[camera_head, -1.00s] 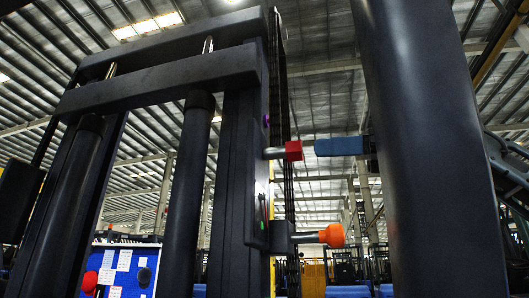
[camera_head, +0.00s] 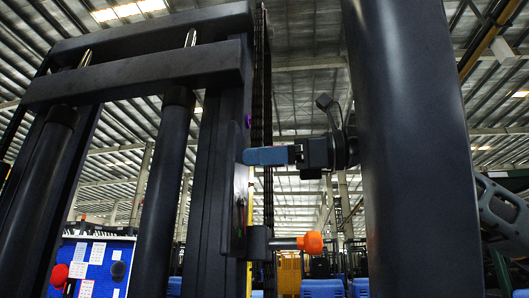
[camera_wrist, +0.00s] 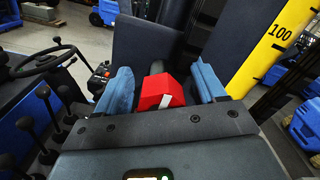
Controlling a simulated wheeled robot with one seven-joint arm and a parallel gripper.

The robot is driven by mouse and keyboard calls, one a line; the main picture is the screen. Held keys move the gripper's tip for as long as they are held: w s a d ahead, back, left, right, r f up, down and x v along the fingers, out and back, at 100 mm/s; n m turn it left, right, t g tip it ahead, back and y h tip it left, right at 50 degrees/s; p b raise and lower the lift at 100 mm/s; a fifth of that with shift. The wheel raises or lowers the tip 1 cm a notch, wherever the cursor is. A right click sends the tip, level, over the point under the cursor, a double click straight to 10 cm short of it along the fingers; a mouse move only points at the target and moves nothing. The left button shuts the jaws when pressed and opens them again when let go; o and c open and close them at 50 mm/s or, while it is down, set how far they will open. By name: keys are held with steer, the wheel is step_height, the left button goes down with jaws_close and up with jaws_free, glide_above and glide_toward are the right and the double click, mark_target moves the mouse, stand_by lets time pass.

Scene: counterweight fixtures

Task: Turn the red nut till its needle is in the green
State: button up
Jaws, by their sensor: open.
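The red nut (camera_wrist: 160,92), with a white mark on its face, lies between the two blue fingers of my gripper (camera_wrist: 165,84) in the wrist view. Gaps show on both sides of it, so my gripper is open around it and not clamped. In the head view my gripper (camera_head: 266,156) reaches left to the dark upright, and its blue finger hides the nut. A narrow dark panel (camera_head: 236,220) with a small green patch is on the upright, seen nearly edge-on. I cannot make out a needle.
An orange knob (camera_head: 311,243) on a metal rod juts right from the upright, below my gripper. A tall dark mast frame (camera_head: 140,75) fills the left. In the wrist view, a yellow scale (camera_wrist: 266,45) marked 100 stands right, and a steering wheel (camera_wrist: 42,62) and levers left.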

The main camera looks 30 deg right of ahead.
steer(key=shift+c, duration=0.4)
steer(key=c, duration=1)
steer(key=shift+o, duration=0.2)
steer(key=shift+m+b, duration=0.3)
steer(key=shift+f+m+b, duration=0.1)
steer(key=shift+m+b, duration=0.6)
steer(key=shift+m, duration=0.1)
steer(key=m+b, duration=0.2)
steer(key=m, duration=0.2)
steer(key=shift+d+b, duration=0.1)
steer(key=shift+b, duration=0.25)
steer(key=m+b, duration=0.1)
steer(key=m, duration=0.2)
steer(key=m+b, duration=0.1)
steer(key=m, duration=0.2)
steer(key=shift+w+r, duration=0.1)
steer(key=shift+r, duration=0.1)
steer(key=shift+d+r, duration=0.1)
